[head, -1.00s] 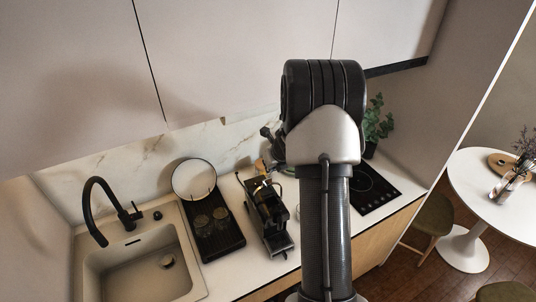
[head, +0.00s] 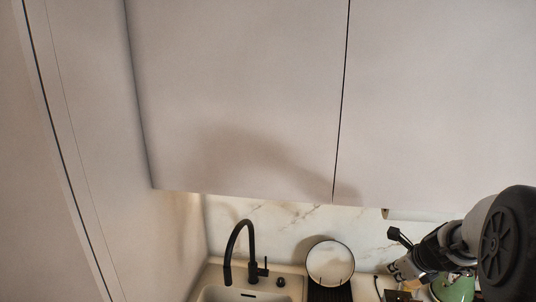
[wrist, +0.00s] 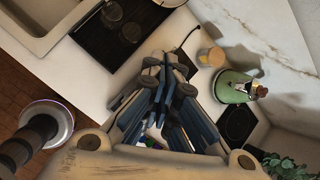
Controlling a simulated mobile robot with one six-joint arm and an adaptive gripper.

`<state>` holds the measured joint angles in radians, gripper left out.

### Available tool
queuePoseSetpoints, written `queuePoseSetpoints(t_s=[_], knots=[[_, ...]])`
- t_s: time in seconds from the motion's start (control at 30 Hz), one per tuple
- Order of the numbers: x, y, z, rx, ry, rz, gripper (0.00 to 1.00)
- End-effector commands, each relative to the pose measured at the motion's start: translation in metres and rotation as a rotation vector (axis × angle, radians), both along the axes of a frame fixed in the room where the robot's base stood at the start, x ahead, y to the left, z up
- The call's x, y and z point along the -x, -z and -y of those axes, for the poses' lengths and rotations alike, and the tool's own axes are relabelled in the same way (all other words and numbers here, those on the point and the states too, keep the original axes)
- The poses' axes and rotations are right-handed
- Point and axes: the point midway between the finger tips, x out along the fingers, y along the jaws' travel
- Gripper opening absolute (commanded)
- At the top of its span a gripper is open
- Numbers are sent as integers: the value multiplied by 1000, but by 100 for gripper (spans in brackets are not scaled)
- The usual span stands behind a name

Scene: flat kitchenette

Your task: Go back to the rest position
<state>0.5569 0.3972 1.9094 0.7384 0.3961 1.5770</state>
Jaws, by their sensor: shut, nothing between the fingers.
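My gripper (wrist: 164,75) is shut and empty in the wrist view, its blue-grey fingers drawn together above the counter. Nothing is held between the fingers. In the head view my arm shows only at the lower right, in front of the backsplash. The fingertips are hard to make out there.
The wrist view shows a green kettle (wrist: 236,88), a dark drying tray (wrist: 122,28), a round hob zone (wrist: 238,125) and a plant (wrist: 288,165). The head view shows the black faucet (head: 248,250), a round white plate (head: 330,262) and wall cabinets (head: 240,90) above.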

Motion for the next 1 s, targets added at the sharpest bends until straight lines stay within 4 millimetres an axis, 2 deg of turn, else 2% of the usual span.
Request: queuePoseSetpoints(t_s=[0.03,0.2,0.37,0.5,0.6,0.73,0.8,0.9,1.0], knots=[[7,9,-31,72,-156,1,0],[51,14,-119,333,-696,-16,0],[113,36,-183,589,-1186,-26,0],[175,70,-220,820,-1601,-37,0],[219,99,-236,980,-1877,-49,0],[263,133,-242,1153,-2165,-71,0],[280,147,-243,1218,-2275,-82,0],[294,158,-242,1276,-2378,-96,0],[300,161,-241,1302,-2420,-103,0]])
